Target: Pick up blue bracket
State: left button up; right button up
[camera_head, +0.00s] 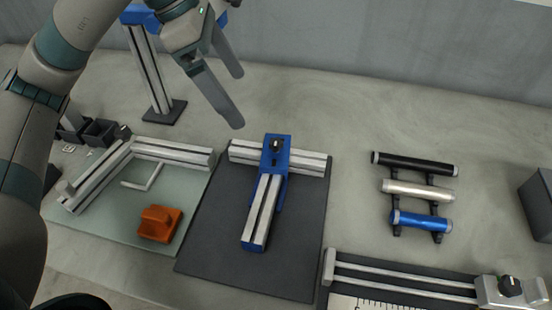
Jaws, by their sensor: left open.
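A blue bracket (272,158) sits at the joint of two silver profiles laid in a T on a dark mat (214,237). It has a black knob on top, and blue also shows along the side and lower end of the lower profile. Another blue piece (138,14) is on top of an upright silver post at the upper left, partly hidden by my left arm. My left gripper (238,99) is open and empty, up and to the left of the T-joint bracket and apart from it. My right gripper is not in view.
An orange block (159,223) and an L of silver profiles (176,151) lie on a pale green mat at left. Black, silver and blue cylinders (421,221) rest on a rack at right. A railed measuring fixture (404,284) is at lower right.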

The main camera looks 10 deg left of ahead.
aim_at(274, 142)
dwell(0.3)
pick_arm(q)
jog(key=p+x, duration=0.2)
jog(key=x, duration=1)
jog(key=shift+f, duration=0.1)
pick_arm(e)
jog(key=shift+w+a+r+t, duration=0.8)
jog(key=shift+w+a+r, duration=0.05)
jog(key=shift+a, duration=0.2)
pick_arm(q)
jog(key=shift+d+f, duration=0.1)
jog(key=shift+w+d+f+p, duration=0.1)
jog(key=shift+d+f+p, duration=0.1)
jog(key=shift+p, duration=0.2)
jog(key=shift+w+d+f, duration=0.1)
jog(key=shift+d+f, duration=0.15)
jog(key=p+x, duration=0.1)
jog(key=x, duration=0.2)
jog(key=shift+d+r, duration=0.1)
jog(key=shift+d, duration=0.05)
jog(key=shift+w+d+f, duration=0.1)
jog(key=shift+f, duration=0.3)
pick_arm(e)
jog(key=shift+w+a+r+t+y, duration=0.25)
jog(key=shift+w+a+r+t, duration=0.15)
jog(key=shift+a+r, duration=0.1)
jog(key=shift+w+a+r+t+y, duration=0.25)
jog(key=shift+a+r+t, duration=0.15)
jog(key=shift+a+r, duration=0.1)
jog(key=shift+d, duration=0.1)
